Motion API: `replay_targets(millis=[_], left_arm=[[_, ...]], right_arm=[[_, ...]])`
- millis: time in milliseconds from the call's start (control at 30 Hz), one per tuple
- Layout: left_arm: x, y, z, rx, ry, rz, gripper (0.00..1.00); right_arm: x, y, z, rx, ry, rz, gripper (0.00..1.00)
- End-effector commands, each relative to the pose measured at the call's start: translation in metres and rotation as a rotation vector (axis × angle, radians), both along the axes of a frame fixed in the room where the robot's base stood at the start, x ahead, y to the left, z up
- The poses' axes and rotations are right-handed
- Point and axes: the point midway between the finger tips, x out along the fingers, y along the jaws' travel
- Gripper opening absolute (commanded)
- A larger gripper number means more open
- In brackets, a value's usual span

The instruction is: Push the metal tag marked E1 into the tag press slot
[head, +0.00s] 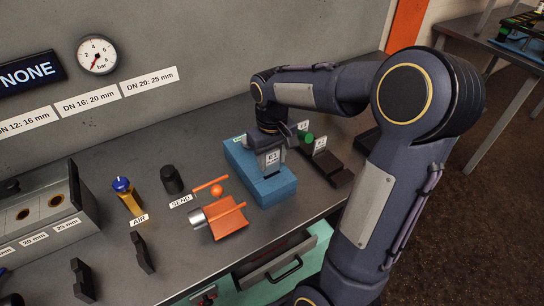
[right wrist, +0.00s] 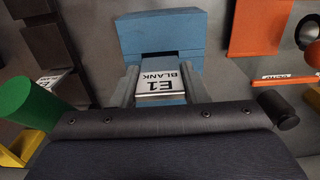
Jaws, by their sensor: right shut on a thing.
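The metal tag marked E1 (head: 272,158) is held by my right gripper (head: 270,148) over the blue tag press (head: 265,190). In the right wrist view the tag (right wrist: 163,90), lettered E1 BLANK, lies between the two grey fingers of my right gripper (right wrist: 160,84). The tag's far end points at the dark slot in the blue press (right wrist: 160,28). I cannot tell whether that end is inside the slot. My left gripper does not show.
A dark rack (head: 335,178) with small labels and a green cylinder (head: 322,144) stand right of the press. The bench front edge is near.

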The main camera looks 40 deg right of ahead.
Motion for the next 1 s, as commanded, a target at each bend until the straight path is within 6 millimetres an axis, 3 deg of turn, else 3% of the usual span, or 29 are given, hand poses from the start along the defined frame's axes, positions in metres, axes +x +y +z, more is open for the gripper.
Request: replay_targets(millis=[1000], left_arm=[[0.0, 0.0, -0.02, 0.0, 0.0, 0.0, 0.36]], right_arm=[[0.0, 0.0, -0.027, 0.0, 0.001, 0.0, 0.18]])
